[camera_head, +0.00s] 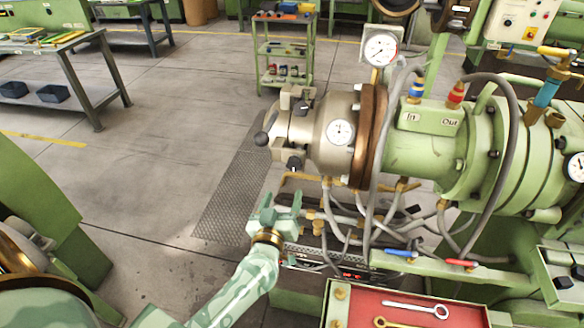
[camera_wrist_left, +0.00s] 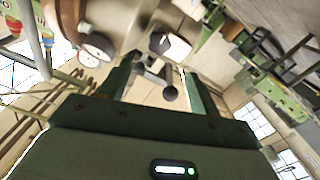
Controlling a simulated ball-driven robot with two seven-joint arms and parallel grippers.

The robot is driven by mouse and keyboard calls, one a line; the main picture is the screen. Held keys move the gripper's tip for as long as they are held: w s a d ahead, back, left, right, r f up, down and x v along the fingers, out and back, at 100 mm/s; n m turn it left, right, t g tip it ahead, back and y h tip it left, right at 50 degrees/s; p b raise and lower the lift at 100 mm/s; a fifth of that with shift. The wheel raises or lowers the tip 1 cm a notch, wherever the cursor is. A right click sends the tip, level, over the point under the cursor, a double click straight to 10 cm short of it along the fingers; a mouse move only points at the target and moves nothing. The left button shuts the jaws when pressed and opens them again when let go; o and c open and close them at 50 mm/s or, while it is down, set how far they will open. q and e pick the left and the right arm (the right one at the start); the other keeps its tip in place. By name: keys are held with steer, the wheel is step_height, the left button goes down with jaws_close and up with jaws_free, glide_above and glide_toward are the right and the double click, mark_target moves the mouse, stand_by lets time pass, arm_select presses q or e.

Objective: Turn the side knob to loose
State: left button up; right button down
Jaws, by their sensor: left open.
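The green extruder's grey metal end (camera_head: 325,120) carries several black knobs. I cannot tell for sure which is the side knob. My left gripper (camera_head: 280,203) is open and empty, below the low knob and apart from it. My right gripper is out of view.
Hoses (camera_head: 350,220) hang under the extruder, right of my left gripper. A red tray (camera_head: 370,308) with wrenches lies at the front. A pressure gauge (camera_head: 380,49) stands above the extruder. The floor left of the extruder is clear.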

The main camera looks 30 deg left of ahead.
mark_target(293, 167)
arm_select(q)
steer(key=b+x, duration=0.2)
steer(key=x, duration=0.9)
steer(key=shift+w, duration=0.4)
steer(key=c, duration=1)
